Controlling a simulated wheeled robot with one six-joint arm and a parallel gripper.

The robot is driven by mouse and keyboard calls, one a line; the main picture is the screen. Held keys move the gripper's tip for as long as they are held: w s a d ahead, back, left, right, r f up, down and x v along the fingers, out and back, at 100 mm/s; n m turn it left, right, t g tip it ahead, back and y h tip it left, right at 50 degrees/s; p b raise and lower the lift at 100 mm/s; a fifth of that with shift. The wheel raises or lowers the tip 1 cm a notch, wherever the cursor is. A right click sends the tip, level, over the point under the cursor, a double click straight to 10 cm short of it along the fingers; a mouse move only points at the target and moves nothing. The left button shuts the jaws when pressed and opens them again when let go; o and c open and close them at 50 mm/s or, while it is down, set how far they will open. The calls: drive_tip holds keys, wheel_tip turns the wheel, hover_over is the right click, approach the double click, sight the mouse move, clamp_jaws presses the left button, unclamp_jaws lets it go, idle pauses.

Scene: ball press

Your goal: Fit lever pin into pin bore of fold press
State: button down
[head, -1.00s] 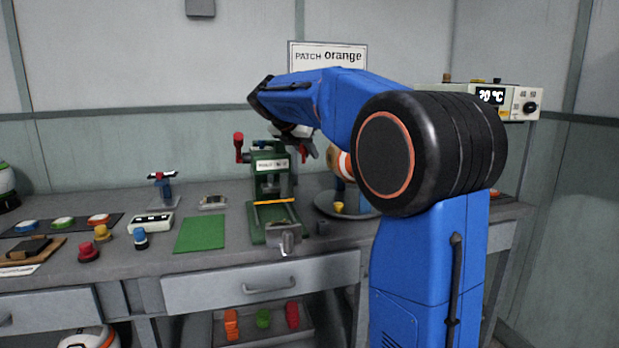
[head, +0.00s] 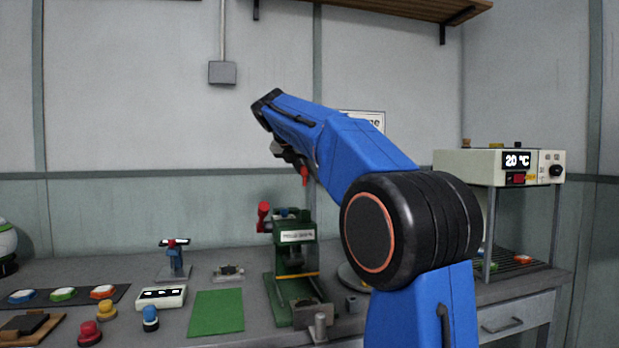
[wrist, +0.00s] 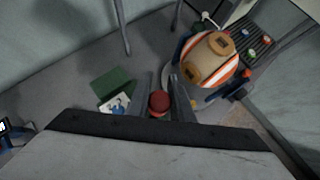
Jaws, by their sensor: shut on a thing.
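The green fold press (head: 296,258) stands on the bench in the head view, with a white label and a red-ended lever (head: 264,214) at its upper left. I cannot make out its pin bore. My gripper (head: 293,160) is above the press, clear of it. It is shut on the lever pin, whose red end (head: 304,176) points down below the jaws. In the wrist view the pin's round red head (wrist: 159,101) shows between the two grey fingers. The rest of the pin is hidden. The press is not clear in the wrist view.
A green mat (head: 217,311) lies left of the press, near a white box (head: 162,297) and red and blue knobs. An orange-striped round object (wrist: 212,60) stands close by. A temperature unit (head: 497,166) sits on a rack at right. The air around my gripper looks clear.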

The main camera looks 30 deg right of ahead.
drive_tip(key=shift+f, duration=0.15)
drive_tip(key=shift+f, duration=2.7)
drive_tip(key=shift+f, duration=2.35)
drive_tip(key=c, duration=1.5)
unclamp_jaws()
drive_tip(key=v, duration=1.7)
drive_tip(key=shift+s+a+r, duration=0.1)
drive_tip(key=shift+a, duration=0.05)
